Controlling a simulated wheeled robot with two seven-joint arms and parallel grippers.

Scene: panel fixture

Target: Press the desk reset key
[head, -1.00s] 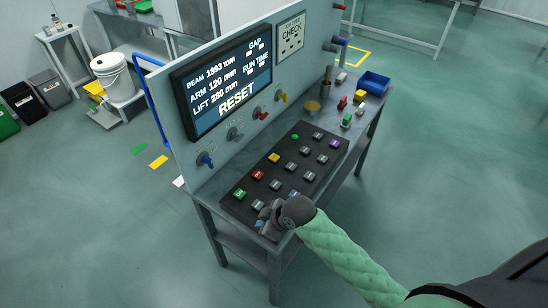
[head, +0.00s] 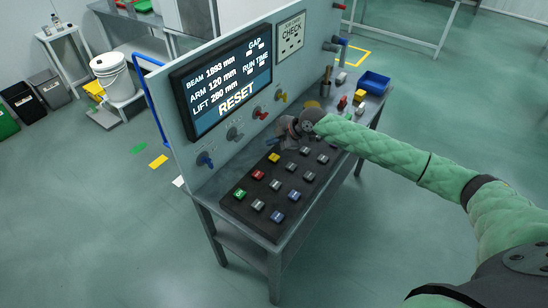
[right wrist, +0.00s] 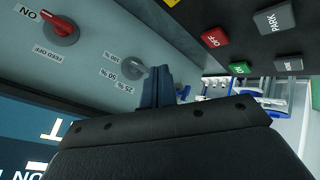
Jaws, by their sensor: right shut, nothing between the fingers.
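The dark key panel (head: 240,212) on the desk carries several coloured keys: a green key (head: 239,194), a red key (head: 257,175), a yellow key (head: 273,157), grey ones and blue ones (head: 294,194). Labels are too small to tell which is the reset key. The screen (head: 222,85) reads RESET. My right gripper (head: 277,138) is over the far end of the panel, near the upright board, and hides keys there. In the right wrist view its fingers (right wrist: 157,82) are shut and empty, with green (right wrist: 240,67) and red keys to the right. My left gripper is out of view.
A blue bin (head: 374,82) and small coloured blocks sit at the desk's far end. The near part of the panel is clear.

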